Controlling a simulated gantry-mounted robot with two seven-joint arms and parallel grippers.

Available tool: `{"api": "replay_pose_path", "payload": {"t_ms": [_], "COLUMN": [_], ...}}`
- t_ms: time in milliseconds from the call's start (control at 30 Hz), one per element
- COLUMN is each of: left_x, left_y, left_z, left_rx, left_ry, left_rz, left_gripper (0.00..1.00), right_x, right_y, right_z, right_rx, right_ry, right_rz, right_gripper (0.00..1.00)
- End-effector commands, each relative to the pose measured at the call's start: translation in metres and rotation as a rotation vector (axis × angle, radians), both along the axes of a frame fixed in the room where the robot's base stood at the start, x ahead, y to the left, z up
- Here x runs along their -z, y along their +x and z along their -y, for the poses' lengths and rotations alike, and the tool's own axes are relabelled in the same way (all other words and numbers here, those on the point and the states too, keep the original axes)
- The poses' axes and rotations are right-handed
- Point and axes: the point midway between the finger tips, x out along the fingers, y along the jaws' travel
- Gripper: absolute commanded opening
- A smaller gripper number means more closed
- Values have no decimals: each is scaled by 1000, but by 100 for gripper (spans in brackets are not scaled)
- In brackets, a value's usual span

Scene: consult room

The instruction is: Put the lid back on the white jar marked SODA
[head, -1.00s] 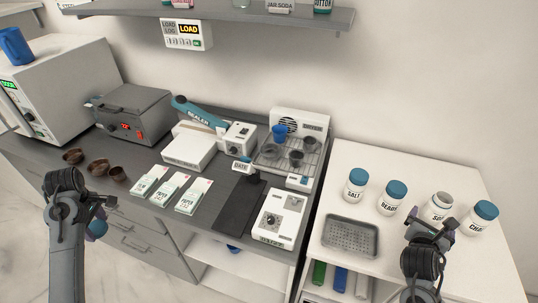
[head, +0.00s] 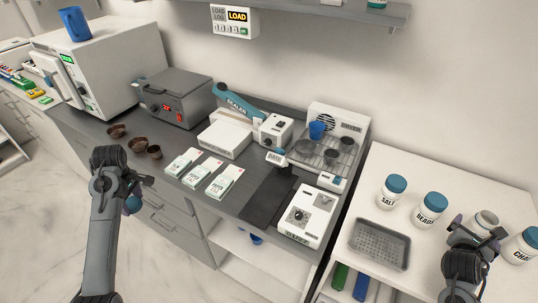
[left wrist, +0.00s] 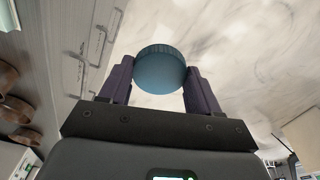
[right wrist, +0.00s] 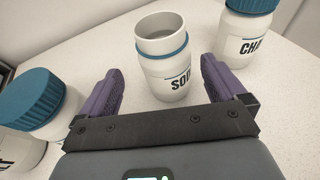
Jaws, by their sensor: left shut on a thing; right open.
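The white SODA jar (right wrist: 165,85) stands upright and lidless on the white counter, its mouth open and a blue band below the rim. In the head view the jar (head: 486,220) is partly hidden by my right gripper (head: 474,238). My right gripper (right wrist: 160,88) is open, with its purple fingers either side of the jar's near side and apart from it. My left gripper (left wrist: 158,85) is shut on a round blue lid (left wrist: 160,72). In the head view the lid (head: 133,204) hangs at my left gripper (head: 136,190), in front of the grey drawers, far left of the jar.
Blue-lidded jars flank the SODA jar: a BEADS jar (head: 429,209) on the left and a CHA-marked jar (head: 523,246) on the right. A SALT jar (head: 391,191) and a perforated grey tray (head: 379,244) are further left. Brown bowls (head: 134,144) sit on the dark counter.

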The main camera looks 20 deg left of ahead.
Motion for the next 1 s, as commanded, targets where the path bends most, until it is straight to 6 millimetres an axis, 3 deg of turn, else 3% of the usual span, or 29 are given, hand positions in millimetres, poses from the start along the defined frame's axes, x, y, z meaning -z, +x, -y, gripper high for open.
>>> {"api": "replay_pose_path", "payload": {"t_ms": [333, 700, 1000], "left_x": [1, 13, 14], "left_y": [0, 0, 0], "left_z": [0, 0, 0], "left_rx": [0, 0, 0], "left_ry": [0, 0, 0], "left_rz": [0, 0, 0], "left_gripper": [34, 34, 34], "right_x": [0, 11, 12], "right_y": [2, 33, 39], "right_z": [3, 29, 33], "right_rx": [2, 2, 0], "right_ry": [0, 0, -1], "right_rz": [1, 0, 1], "right_gripper": [97, 97, 97]}}
